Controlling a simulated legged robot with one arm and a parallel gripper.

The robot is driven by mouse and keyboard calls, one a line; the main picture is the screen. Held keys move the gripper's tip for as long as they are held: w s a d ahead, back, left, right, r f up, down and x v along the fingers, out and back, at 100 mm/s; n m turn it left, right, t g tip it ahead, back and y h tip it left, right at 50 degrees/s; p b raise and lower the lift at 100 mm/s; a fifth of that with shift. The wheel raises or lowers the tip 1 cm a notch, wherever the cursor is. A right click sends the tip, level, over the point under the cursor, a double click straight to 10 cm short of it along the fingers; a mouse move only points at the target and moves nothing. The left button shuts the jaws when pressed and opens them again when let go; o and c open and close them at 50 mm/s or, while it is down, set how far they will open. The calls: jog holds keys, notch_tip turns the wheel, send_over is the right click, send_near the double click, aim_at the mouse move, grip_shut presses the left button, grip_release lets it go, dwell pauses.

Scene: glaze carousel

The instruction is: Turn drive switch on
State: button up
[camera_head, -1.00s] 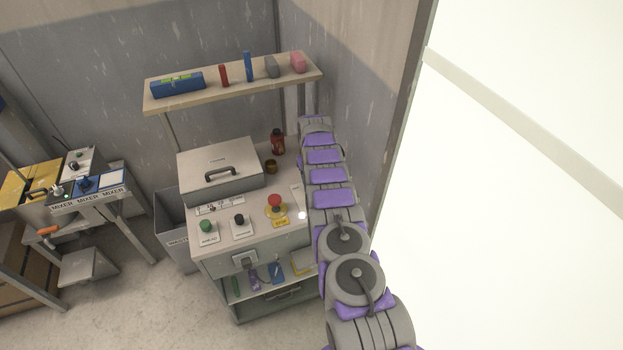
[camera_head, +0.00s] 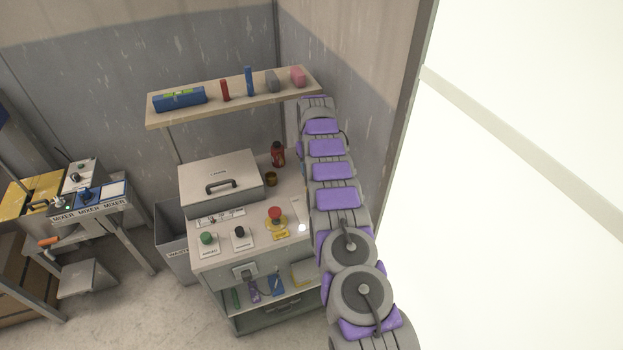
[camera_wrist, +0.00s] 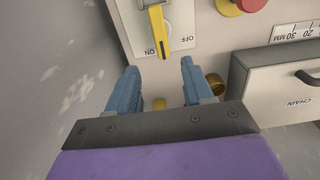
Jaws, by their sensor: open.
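The drive switch shows in the wrist view as a yellow lever (camera_wrist: 157,30) on a pale plate (camera_wrist: 181,18). The plate carries the words ON and OFF, seen upside down. The lever's free end points towards my gripper, near the ON lettering. My gripper (camera_wrist: 158,68) is open and empty, with its two blue fingers on either side of the line of the lever. The lever's end lies just beyond the fingertips, apparently apart from them. In the head view my arm covers the switch and my gripper cannot be made out.
A red emergency button (camera_head: 275,213), a green button (camera_head: 207,238) and a black knob (camera_head: 239,232) sit on the cabinet front. A lidded grey box (camera_head: 220,180) and a red bottle (camera_head: 278,153) stand behind. A shelf (camera_head: 235,98) hangs above. A wall stands close right of my arm.

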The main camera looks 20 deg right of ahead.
notch_tip(320, 180, up, 5)
jog(key=shift+w+r+p, duration=0.1)
jog(key=shift+w+p, duration=0.05)
jog(key=shift+p, duration=0.4)
jog(key=shift+r, duration=0.1)
jog(key=s+a+r+b, duration=0.1)
jog(key=s+a+r, duration=0.2)
jog(key=r, duration=0.3)
jog(key=s+a+r, duration=0.3)
jog(key=s+r, duration=0.1)
jog(key=r, duration=0.2)
jog(key=s+a+r+g, duration=0.1)
jog(key=s+a+r, duration=0.25)
jog(key=s, duration=0.35)
jog(key=s+a+r, duration=0.2)
jog(key=s+r, duration=0.2)
jog(key=s, duration=0.3)
jog(key=s+a+f, duration=0.1)
jog(key=s, duration=1.1)
jog(key=s+a+f+b, duration=0.1)
jog(key=s+a+f, duration=0.1)
jog(key=s, duration=1)
jog(key=s+a+f+b, duration=0.1)
jog(key=s+f, duration=0.1)
jog(key=s, duration=1)
jog(key=shift+s+a+f+g, duration=0.2)
jog(key=shift+f+g, duration=0.05)
jog(key=shift+g, duration=0.15)
